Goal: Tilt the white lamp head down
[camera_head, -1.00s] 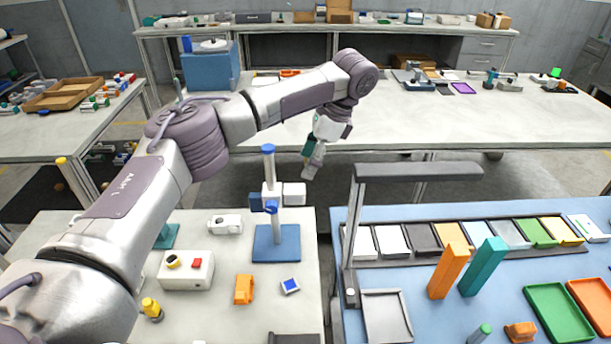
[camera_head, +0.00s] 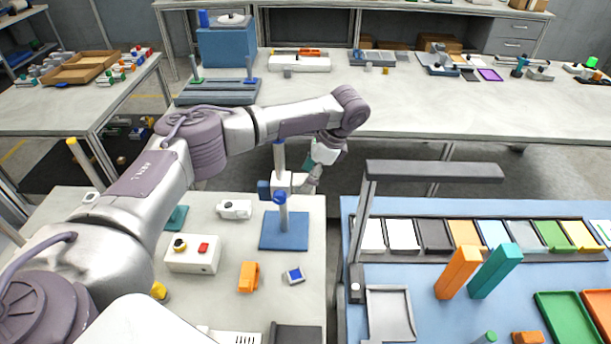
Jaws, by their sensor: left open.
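A white block (camera_head: 283,183) sits around the post at mid-height. The white lamp head (camera_head: 299,186) sticks out to the right of it and is partly hidden by my gripper. My left gripper (camera_head: 312,184) reaches in from above right, open, its fingers at the right end of the lamp head. I cannot tell whether they touch it. My right gripper is not in view.
The bench under the lamp also holds a white box with a red button (camera_head: 193,254), an orange part (camera_head: 249,277) and a small blue-screened piece (camera_head: 294,275). A grey overhead bar (camera_head: 433,171) stands to the right, above a row of coloured trays.

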